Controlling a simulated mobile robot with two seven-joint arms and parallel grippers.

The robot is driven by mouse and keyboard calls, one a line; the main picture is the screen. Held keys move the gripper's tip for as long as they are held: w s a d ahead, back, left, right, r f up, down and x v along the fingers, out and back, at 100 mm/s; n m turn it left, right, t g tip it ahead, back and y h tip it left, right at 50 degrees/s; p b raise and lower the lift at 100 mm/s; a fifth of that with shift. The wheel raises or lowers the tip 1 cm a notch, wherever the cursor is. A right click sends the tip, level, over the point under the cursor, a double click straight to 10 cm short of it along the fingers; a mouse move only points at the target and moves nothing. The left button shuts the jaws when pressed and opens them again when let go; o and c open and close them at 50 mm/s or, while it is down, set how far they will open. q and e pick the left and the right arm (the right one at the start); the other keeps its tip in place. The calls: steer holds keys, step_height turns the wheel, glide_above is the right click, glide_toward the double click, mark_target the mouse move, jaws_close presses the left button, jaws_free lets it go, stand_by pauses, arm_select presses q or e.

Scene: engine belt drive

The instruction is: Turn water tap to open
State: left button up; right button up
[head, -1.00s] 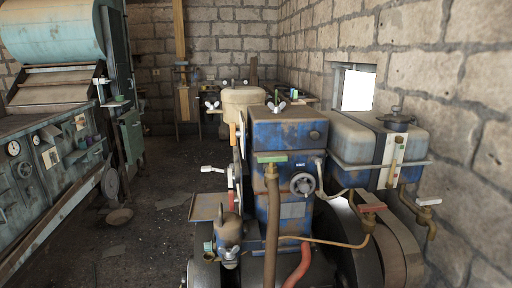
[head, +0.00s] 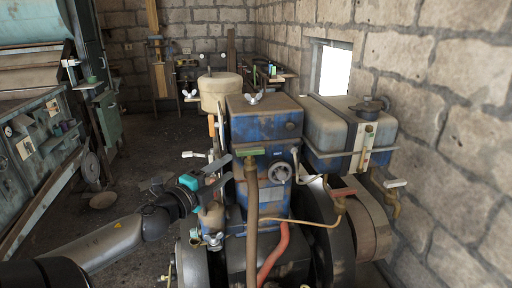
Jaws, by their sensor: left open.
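A blue, rust-stained engine block (head: 268,130) stands in the middle of the head view. A tap with a green bar handle (head: 248,151) tops a brown vertical pipe on its front. A tap with a red handle (head: 342,193) sits lower right, and one with a white handle (head: 394,184) sits below the tank at right. No label shows which is the water tap. My left gripper (head: 228,167) is open, its two grey fingers spread just left of and a little below the green handle. It holds nothing visible. My right gripper is not in view.
A grey-blue tank (head: 343,130) stands right of the engine against the stone wall (head: 459,110). A red hose (head: 274,255) hangs in front. A control cabinet (head: 35,150) stands at left, with open floor between.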

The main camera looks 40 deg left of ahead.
mark_target(250, 152)
arm_select(q)
steer(key=w+a, duration=0.1)
steer(key=w, duration=1.3)
steer(key=shift+w+a, duration=0.3)
steer(key=shift+a, duration=0.05)
steer(key=shift+f, duration=0.1)
jaws_close()
stand_by(0.4)
